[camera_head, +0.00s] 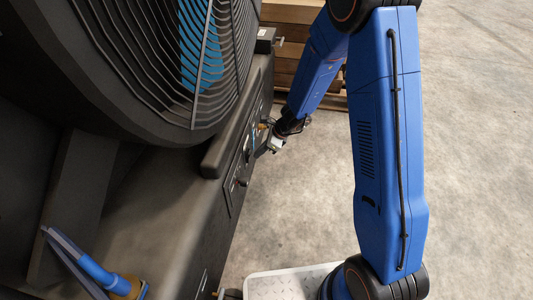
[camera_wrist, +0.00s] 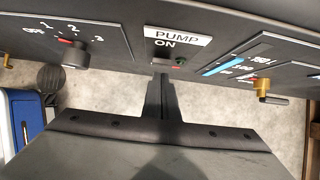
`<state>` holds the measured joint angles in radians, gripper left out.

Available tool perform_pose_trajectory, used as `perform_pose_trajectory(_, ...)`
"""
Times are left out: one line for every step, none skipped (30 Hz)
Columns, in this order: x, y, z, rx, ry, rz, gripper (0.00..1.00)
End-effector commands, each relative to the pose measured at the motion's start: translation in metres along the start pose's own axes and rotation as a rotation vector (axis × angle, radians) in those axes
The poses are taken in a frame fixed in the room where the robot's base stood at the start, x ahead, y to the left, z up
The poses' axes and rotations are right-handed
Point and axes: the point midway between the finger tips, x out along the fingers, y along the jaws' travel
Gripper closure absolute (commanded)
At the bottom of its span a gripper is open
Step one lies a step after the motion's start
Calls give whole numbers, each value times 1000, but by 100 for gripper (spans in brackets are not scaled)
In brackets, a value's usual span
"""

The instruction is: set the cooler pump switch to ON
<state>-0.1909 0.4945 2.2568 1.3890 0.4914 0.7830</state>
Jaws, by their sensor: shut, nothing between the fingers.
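The PUMP label (camera_wrist: 178,36) with ON beneath it is on the dark panel at the top middle of the wrist view. Just below it are a small red mark (camera_wrist: 158,62) and a green indicator (camera_wrist: 181,61). My gripper (camera_wrist: 162,78) is shut and empty, its fingertips just below these marks. The pump switch lever is not clearly visible; the fingers may hide it, and I cannot tell its position or whether they touch it. In the head view my gripper (camera_head: 265,151) is close beside the control panel (camera_head: 238,174) on the machine's side.
A rotary knob (camera_wrist: 76,54) marked OFF, 1, 2, 3 is left of the pump label. A gauge plate (camera_wrist: 262,55) and brass valve (camera_wrist: 263,86) are to the right. A large caged fan (camera_head: 165,60) is above the panel. Wooden boards (camera_head: 288,38) stand behind; open floor lies right.

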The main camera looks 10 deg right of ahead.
Motion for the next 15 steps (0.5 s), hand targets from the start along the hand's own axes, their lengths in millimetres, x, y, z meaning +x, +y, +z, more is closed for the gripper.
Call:
perform_pose_trajectory(1,0,4,-1,0,0,100)
perform_pose_trajectory(1,0,5,-1,0,0,100)
perform_pose_trajectory(2,0,7,-1,0,1,100)
perform_pose_trajectory(2,0,7,-1,0,0,100)
perform_pose_trajectory(2,0,8,-1,0,0,100)
perform_pose_trajectory(2,0,8,-1,0,0,100)
perform_pose_trajectory(2,0,8,-1,0,0,100)
perform_pose_trajectory(2,0,8,0,0,0,100)
perform_pose_trajectory(2,0,8,0,0,0,100)
perform_pose_trajectory(2,0,8,0,0,0,100)
perform_pose_trajectory(2,0,8,0,0,0,100)
perform_pose_trajectory(2,0,8,0,0,0,100)
perform_pose_trajectory(2,0,8,0,0,0,100)
perform_pose_trajectory(2,0,8,0,0,0,100)
perform_pose_trajectory(2,0,9,0,0,0,100)
